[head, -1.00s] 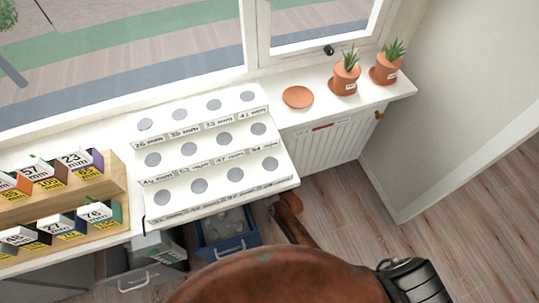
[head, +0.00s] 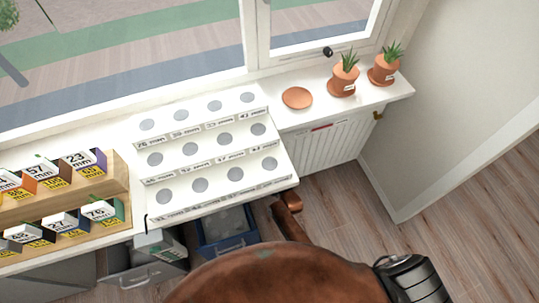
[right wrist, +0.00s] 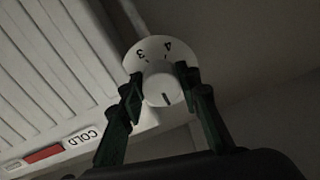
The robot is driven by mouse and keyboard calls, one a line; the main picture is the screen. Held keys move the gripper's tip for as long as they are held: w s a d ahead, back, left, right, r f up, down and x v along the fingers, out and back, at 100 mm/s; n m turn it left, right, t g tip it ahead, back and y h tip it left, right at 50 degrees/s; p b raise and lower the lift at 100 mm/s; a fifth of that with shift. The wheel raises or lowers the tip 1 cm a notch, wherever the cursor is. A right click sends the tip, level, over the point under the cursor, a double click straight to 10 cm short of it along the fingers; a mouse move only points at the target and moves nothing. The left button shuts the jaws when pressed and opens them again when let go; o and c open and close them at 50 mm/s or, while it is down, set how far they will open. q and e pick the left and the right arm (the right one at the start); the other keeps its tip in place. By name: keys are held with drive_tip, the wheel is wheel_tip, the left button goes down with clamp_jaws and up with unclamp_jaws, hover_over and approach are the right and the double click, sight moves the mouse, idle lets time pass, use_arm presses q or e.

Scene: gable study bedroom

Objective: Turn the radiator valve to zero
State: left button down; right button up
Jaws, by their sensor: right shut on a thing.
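The white radiator valve knob (right wrist: 162,87) is in the right wrist view, with a wider white dial (right wrist: 150,55) behind it. The dial shows the numerals 3 and 4 upside down at its top. A dark line on the knob's face points toward the bottom of the picture. My right gripper (right wrist: 162,92) is shut on the knob, one dark green finger on each side. In the head view the white ribbed radiator (head: 330,143) is under the sill, and my right gripper cannot be made out there. My left gripper is in neither view.
Two potted plants (head: 343,78) (head: 386,68) and an empty saucer (head: 297,97) stand on the sill (head: 325,110). A white stepped display (head: 205,150) and boxes on a wooden rack (head: 115,180) are left. Floor at right is clear.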

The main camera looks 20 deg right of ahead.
idle(0.4)
drive_tip(key=o, duration=1.2)
drive_tip(key=shift+c, duration=0.2)
drive_tip(key=s, duration=1.2)
drive_tip(key=shift+d, duration=0.35)
